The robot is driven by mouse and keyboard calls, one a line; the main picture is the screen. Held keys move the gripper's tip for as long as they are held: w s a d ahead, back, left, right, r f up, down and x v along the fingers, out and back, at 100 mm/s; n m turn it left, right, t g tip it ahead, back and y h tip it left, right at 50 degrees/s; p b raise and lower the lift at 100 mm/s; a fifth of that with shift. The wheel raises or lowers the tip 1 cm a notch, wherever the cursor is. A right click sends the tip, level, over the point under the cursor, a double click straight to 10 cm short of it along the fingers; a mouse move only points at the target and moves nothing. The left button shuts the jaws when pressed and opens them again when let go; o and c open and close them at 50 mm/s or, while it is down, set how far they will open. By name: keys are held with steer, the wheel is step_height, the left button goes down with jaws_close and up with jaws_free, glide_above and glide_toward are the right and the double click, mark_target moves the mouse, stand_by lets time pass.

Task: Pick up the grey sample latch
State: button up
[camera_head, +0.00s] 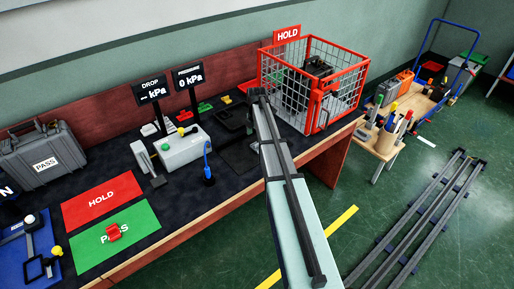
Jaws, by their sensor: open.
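I cannot single out the grey sample latch with certainty. Small coloured parts lie along the back of the dark bench: a green one (184,115), a red one (205,107) and a yellow one (227,99). A red part (113,232) lies on the green PASS mat (140,248). My arm reaches from the bottom across the bench, and my gripper (258,95) is at its far end, beside the left side of the red wire basket (313,80). Its jaws are small and dark here; it is open, and nothing shows held in it. My arm hides part of the bench.
A grey test box (184,150) and two display signs (150,90) stand left of my arm. A red HOLD mat (102,200) lies beside the PASS mat. A grey case (42,150) stands at left. A loaded cart (415,95) and floor rails (420,225) are at right.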

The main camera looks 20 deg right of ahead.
mark_target(257, 144)
steer(key=shift+w+d+f+p, duration=0.1)
steer(key=shift+f+p, duration=0.4)
steer(key=shift+f, duration=0.75)
steer(key=shift+w+f+p, duration=0.1)
steer(key=shift+f+p, duration=0.4)
steer(key=shift+f, duration=0.7)
steer(key=shift+s+r, duration=0.15)
steer(key=shift+s, duration=0.05)
jaws_close()
